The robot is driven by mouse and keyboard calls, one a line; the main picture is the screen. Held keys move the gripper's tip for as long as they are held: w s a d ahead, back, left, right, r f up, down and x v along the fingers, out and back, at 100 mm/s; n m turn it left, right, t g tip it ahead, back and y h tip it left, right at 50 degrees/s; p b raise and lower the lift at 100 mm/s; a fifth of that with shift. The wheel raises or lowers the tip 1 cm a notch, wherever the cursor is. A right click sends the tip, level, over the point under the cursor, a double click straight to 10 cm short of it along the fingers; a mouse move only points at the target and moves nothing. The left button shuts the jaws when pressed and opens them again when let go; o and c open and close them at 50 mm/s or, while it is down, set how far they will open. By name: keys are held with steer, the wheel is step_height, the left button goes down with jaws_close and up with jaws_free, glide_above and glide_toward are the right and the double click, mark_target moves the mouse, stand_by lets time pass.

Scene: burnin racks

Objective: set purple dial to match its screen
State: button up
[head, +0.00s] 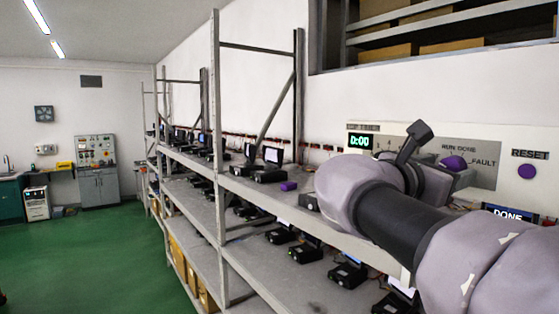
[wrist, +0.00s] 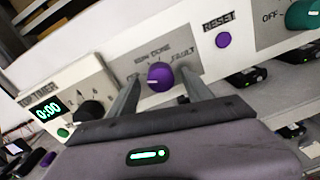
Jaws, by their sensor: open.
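The purple dial (wrist: 160,76) sits on a grey panel plate between the open fingers of my gripper (wrist: 160,80) in the wrist view. A white mark shows on its left side. Labels around it appear to read RUN, DONE and FAULT. The fingers stand left and right of the dial; I cannot tell if they touch it. In the head view the dial (head: 454,163) shows partly behind my arm. A dark screen (head: 508,214) below it reads DONE, its lower part hidden by my arm.
A purple RESET button (wrist: 223,40) is right of the dial. A timer display (wrist: 47,110) reading 0:00 and a black knob (wrist: 91,111) are at left. A teal knob (wrist: 303,14) is at far right. Metal shelves (head: 240,185) hold several black devices.

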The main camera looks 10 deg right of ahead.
steer(key=shift+w+d, duration=0.1)
steer(key=shift+d, duration=0.3)
jaws_close()
